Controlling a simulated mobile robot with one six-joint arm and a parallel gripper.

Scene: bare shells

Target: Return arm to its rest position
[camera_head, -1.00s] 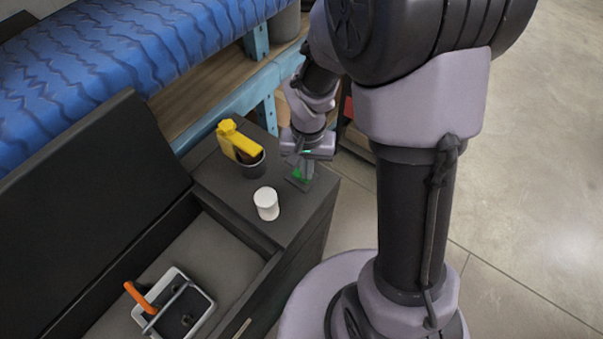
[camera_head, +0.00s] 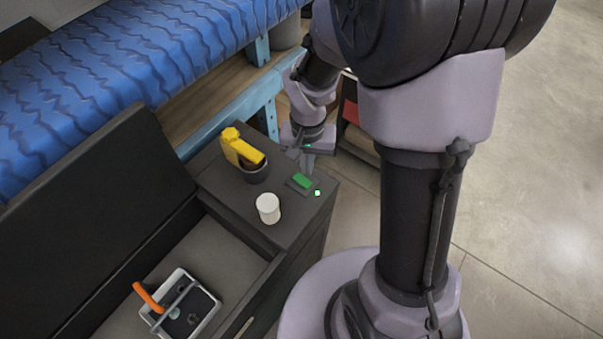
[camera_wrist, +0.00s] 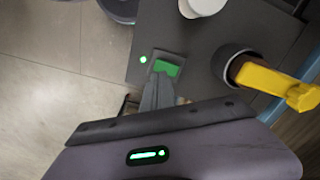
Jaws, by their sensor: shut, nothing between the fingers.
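My gripper (camera_head: 307,163) hangs at the far right edge of the dark bench top, behind a small green block on a grey pad (camera_head: 302,181). Its fingers are together with nothing between them. In the wrist view my gripper (camera_wrist: 158,95) points toward the green block (camera_wrist: 166,68), and the fingertips overlap the near edge of the pad in the picture. I cannot tell whether they touch it. My arm reaches down from the upper middle of the head view.
On the bench top (camera_head: 232,205) stand a white cup (camera_head: 268,208) and a dark pot (camera_head: 254,171) holding a yellow object (camera_head: 241,149). A tray with an orange handle (camera_head: 186,305) sits in the recess at left. A blue-covered surface (camera_head: 120,75) lies behind. Open floor is at right.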

